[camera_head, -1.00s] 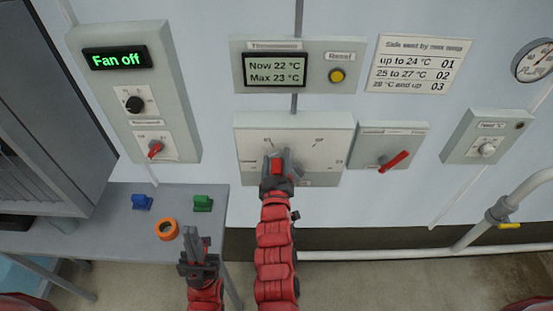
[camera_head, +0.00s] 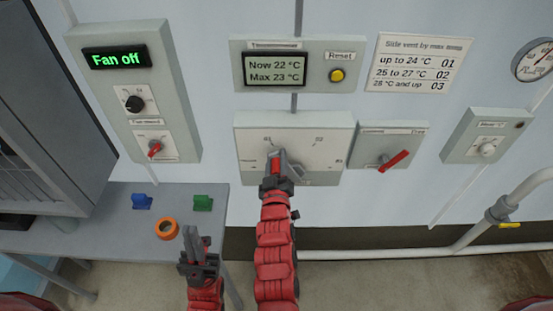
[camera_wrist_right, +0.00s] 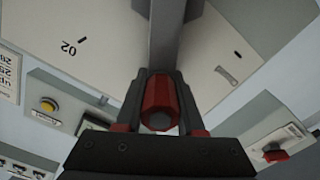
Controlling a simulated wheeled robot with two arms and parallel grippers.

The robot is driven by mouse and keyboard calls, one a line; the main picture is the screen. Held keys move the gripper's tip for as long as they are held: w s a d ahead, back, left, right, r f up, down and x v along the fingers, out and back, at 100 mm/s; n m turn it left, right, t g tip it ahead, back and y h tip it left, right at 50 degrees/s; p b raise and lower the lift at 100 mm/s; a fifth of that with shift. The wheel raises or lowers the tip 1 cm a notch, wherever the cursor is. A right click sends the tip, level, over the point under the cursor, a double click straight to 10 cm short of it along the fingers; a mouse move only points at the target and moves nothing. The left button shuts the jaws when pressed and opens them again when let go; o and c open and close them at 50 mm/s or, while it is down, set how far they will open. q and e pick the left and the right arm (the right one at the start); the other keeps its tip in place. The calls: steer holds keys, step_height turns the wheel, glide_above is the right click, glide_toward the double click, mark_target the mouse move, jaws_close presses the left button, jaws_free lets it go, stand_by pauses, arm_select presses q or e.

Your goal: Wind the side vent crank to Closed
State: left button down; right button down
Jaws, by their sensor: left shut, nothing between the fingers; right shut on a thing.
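The side vent crank has a pale panel (camera_head: 308,170) at the centre of the head view, with printed position marks around it. Its red knob (camera_wrist_right: 160,104) sits between the fingers of my right gripper (camera_head: 277,160), which is shut on it. In the right wrist view a grey crank arm (camera_wrist_right: 176,35) runs from the knob to the top edge. A "02" mark (camera_wrist_right: 70,47) shows to its left there. My left gripper (camera_head: 190,240) is shut and empty, low in front of the table.
A red lever (camera_head: 394,161) on a box stands close right of the crank panel. The thermometer display (camera_head: 275,69) above reads now 22, max 23. A notice (camera_head: 419,64) gives "up to 24 °C 01". A table (camera_head: 120,220) at left holds blue, green and orange pieces.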

mark_target(261, 168)
stand_by(0.8)
steer(key=shift+a+f+n+b, duration=0.45)
steer(key=shift+f+n+b, duration=0.05)
steer(key=shift+b, duration=0.5)
steer(key=a+n+b, duration=0.1)
steer(key=f+n+b, duration=0.1)
steer(key=n+b, duration=0.1)
steer(key=a+f+n+b, duration=0.1)
steer(key=n, duration=0.1)
steer(key=shift+a+f+b, duration=0.25)
steer(key=shift+a+b, duration=0.1)
steer(key=shift+a+f+n+b, duration=0.3)
steer(key=shift+f+n, duration=0.35)
steer(key=shift+n, duration=0.25)
steer(key=shift+a+f+n, duration=0.2)
steer(key=shift+f+n, duration=0.6)
steer(key=shift+n, duration=0.3)
steer(key=shift+f+n, duration=0.8)
steer(key=shift+n, duration=0.3)
steer(key=shift+f+b, duration=0.1)
steer(key=shift+b, duration=0.2)
